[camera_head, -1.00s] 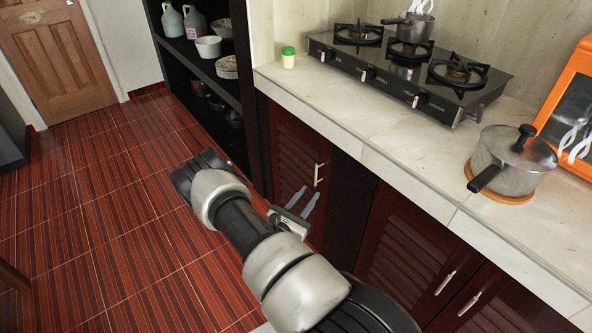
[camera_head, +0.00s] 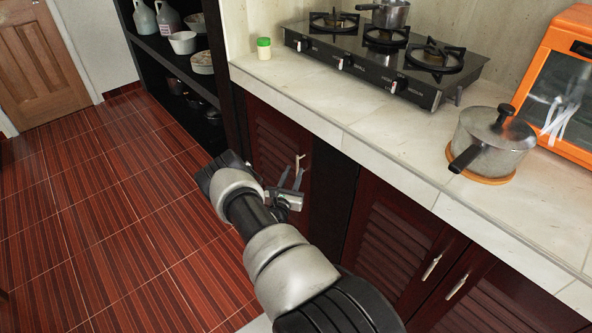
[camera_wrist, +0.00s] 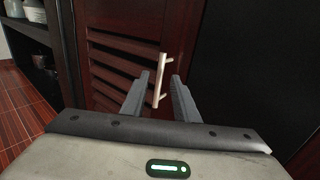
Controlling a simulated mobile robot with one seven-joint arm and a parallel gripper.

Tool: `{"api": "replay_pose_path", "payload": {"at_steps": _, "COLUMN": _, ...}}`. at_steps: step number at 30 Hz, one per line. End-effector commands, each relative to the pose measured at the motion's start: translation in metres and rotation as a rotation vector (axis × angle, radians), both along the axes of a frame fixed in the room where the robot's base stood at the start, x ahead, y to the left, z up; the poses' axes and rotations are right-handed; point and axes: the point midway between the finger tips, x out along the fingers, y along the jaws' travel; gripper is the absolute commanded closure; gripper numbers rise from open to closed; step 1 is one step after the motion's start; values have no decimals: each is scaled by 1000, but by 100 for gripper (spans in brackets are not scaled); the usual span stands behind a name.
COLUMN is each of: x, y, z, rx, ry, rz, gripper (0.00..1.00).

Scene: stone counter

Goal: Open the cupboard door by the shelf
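The dark red louvred cupboard door (camera_head: 272,139) by the shelf is shut under the counter. Its pale bar handle (camera_head: 299,163) is near its right edge. In the wrist view the handle (camera_wrist: 158,80) stands upright on the door (camera_wrist: 110,50). My gripper (camera_head: 291,180) is open in front of the door. In the wrist view its two fingers (camera_wrist: 159,82) point at the door, with the handle showing between their tips. I cannot tell whether the handle is within the fingers' depth; neither finger visibly touches it.
The black open shelf (camera_head: 190,70) with jugs and bowls stands left of the door. A dark panel (camera_head: 333,195) and more louvred doors (camera_head: 392,235) are to the right. The counter (camera_head: 330,110) holds a stove (camera_head: 385,60) and a pot (camera_head: 497,140). The tiled floor (camera_head: 110,220) at left is clear.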

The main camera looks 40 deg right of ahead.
Motion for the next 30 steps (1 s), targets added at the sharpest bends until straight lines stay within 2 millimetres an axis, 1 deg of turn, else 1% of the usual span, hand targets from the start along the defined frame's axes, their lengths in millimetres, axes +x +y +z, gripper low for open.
{"api": "replay_pose_path", "payload": {"at_steps": 1, "x": 5, "y": -8, "z": -1, "rx": 0, "ry": -4, "rz": -3, "gripper": 72}}
{"api": "replay_pose_path", "payload": {"at_steps": 3, "x": 11, "y": -16, "z": -1, "rx": 0, "ry": -3, "rz": -2, "gripper": 72}}
{"api": "replay_pose_path", "payload": {"at_steps": 7, "x": 19, "y": -26, "z": 0, "rx": 0, "ry": -2, "rz": -2, "gripper": 72}}
{"api": "replay_pose_path", "payload": {"at_steps": 11, "x": 23, "y": -30, "z": 0, "rx": 0, "ry": 0, "rz": -1, "gripper": 72}}
{"api": "replay_pose_path", "payload": {"at_steps": 18, "x": 23, "y": -30, "z": 0, "rx": 0, "ry": 0, "rz": 0, "gripper": 72}}
{"api": "replay_pose_path", "payload": {"at_steps": 19, "x": 23, "y": -30, "z": 0, "rx": 0, "ry": 0, "rz": -1, "gripper": 76}}
{"api": "replay_pose_path", "payload": {"at_steps": 23, "x": 23, "y": -30, "z": 0, "rx": 0, "ry": 0, "rz": -1, "gripper": 98}}
{"api": "replay_pose_path", "payload": {"at_steps": 24, "x": 23, "y": -30, "z": 0, "rx": 0, "ry": 0, "rz": -1, "gripper": 100}}
{"api": "replay_pose_path", "payload": {"at_steps": 30, "x": 23, "y": -29, "z": 0, "rx": 0, "ry": 0, "rz": -1, "gripper": 100}}
